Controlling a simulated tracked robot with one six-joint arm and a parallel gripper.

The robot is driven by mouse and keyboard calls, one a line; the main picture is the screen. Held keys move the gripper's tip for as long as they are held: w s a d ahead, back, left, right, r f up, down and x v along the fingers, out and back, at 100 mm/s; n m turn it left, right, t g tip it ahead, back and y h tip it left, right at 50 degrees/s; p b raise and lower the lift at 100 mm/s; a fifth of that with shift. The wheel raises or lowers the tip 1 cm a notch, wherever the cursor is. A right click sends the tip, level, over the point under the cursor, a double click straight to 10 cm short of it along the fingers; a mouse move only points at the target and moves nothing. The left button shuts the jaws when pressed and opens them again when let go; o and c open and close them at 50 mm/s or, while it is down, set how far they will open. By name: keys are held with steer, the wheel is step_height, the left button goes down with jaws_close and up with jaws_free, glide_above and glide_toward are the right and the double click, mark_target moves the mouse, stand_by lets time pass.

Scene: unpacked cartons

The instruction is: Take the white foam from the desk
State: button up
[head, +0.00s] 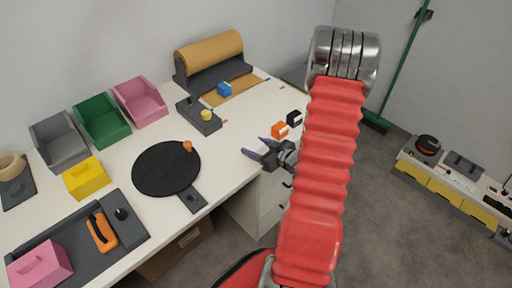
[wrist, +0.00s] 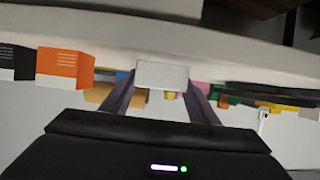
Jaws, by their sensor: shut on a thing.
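The white foam (wrist: 162,75) is a small white block between the two fingertips of my gripper (wrist: 161,90) in the wrist view. Both fingers press on its sides, so my gripper is shut on it. In the head view my gripper (head: 258,148) is at the right front edge of the white desk (head: 222,152), right of the black round plate. The foam is too small to make out clearly there. I cannot tell whether it is clear of the desk top.
A small orange box (head: 280,130) and a black box (head: 294,118) stand close behind my gripper. The round black plate (head: 166,168), a dark block with a yellow knob (head: 206,115) and several coloured bins are further left. Drawers (head: 272,190) are below the edge.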

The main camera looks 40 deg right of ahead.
mark_target(256, 146)
steer(key=shift+c, duration=1.2)
steer(key=shift+r, duration=5)
